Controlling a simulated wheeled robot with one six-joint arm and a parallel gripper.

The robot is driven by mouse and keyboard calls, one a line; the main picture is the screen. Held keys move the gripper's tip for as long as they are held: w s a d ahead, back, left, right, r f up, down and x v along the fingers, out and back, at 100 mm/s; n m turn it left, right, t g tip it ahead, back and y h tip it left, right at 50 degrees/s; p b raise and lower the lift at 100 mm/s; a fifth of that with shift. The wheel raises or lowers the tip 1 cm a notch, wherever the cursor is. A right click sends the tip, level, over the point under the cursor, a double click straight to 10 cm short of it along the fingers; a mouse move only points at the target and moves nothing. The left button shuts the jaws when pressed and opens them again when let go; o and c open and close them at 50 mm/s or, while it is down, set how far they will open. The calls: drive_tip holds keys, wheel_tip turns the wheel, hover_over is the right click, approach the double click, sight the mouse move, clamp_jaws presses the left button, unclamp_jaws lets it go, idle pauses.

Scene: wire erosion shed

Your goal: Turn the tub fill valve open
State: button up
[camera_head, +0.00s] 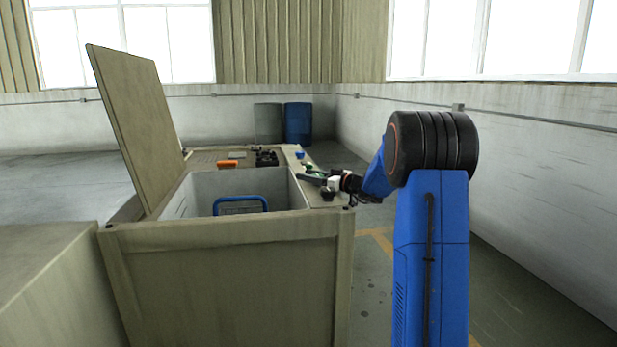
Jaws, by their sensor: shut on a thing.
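A beige tub (225,230) with an open top stands in the middle of the head view, its lid (135,110) raised at the left. My gripper (308,178) reaches in from the right over the tub's right rim. Its dark fingers look shut on a small fitting there, which I take to be the tub fill valve. The fingers hide most of it, and its handle angle cannot be told. A small green part (313,168) shows just behind the fingers. A black knob-like part (328,194) sits on the rim just in front of my gripper.
A blue-framed item (240,205) stands inside the tub. An orange item (227,164), black parts (266,158) and a small blue part (300,155) lie on the deck behind. Two drums (298,124) stand by the back wall.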

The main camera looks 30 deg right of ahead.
sight(308, 185)
drive_tip(key=n+g+y, duration=0.1)
drive_tip(key=y, duration=0.1)
drive_tip(key=n+g+y, duration=0.2)
drive_tip(key=s+a+n+g+y, duration=0.1)
drive_tip(key=n+g+y, duration=0.1)
drive_tip(key=shift+f, duration=0.1)
drive_tip(key=shift+s+a+n+g+y, duration=0.15)
drive_tip(key=shift+s+n+g+y, duration=0.25)
drive_tip(key=shift+n+g, duration=0.75)
drive_tip(key=shift+s+a+n+g+y, duration=0.15)
drive_tip(key=shift+n+g+y, duration=0.5)
drive_tip(key=shift+g, duration=0.85)
drive_tip(key=shift+s+a+n+g+y, duration=0.15)
drive_tip(key=shift+s+n+g+y, duration=0.25)
drive_tip(key=shift+n+g, duration=0.75)
drive_tip(key=shift+g, duration=0.3)
drive_tip(key=o, duration=1.1)
drive_tip(key=shift+c, duration=0.2)
drive_tip(key=shift+d, duration=0.1)
